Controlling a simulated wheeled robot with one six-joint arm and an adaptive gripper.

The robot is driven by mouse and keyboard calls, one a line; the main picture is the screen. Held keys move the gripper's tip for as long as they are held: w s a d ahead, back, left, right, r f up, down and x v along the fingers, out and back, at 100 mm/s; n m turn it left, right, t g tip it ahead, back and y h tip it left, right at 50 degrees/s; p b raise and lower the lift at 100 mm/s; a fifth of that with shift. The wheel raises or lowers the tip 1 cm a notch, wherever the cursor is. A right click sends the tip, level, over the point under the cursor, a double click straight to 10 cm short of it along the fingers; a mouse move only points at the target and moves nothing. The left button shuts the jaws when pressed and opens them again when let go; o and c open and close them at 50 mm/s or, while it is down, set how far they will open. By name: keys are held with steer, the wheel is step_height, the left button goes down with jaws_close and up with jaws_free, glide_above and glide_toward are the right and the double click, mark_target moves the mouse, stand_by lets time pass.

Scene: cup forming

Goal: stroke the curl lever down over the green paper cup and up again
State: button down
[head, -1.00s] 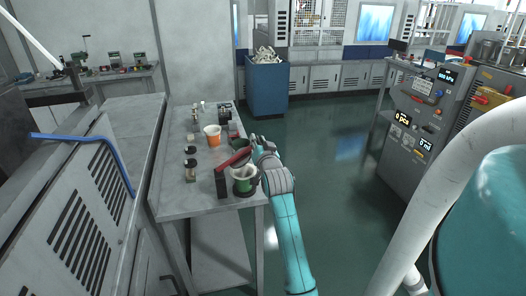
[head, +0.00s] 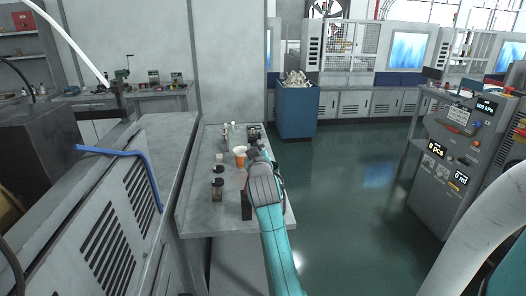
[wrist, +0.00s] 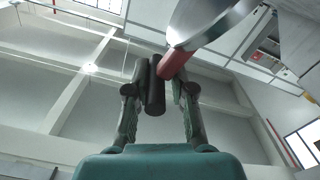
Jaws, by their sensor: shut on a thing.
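In the wrist view my gripper (wrist: 157,95) has its fingers on both sides of a dark cylindrical grip. A red bar, the curl lever (wrist: 176,63), runs from beside this grip toward the upper right. My gripper is shut on the lever at that grip. In the head view my gripper and forearm cover the front right corner of the bench and hide most of the lever. The lever's dark post (head: 246,207) shows just left of my arm. The green paper cup is hidden behind my arm, so its contact with the lever cannot be seen.
An orange cup (head: 240,156) stands on the grey bench (head: 197,213) beyond my arm. A blue bin (head: 297,112) stands on the floor behind. A control cabinet (head: 455,165) is at right, with open floor between.

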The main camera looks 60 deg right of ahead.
steer(key=shift+w+a+f+n, duration=0.1)
steer(key=shift+w+a+n, duration=0.15)
steer(key=shift+w+n, duration=0.1)
stand_by(0.3)
steer(key=c, duration=1.1)
jaws_free()
steer(key=shift+c, duration=0.2)
steer(key=shift+a, duration=0.1)
steer(key=v, duration=1.2)
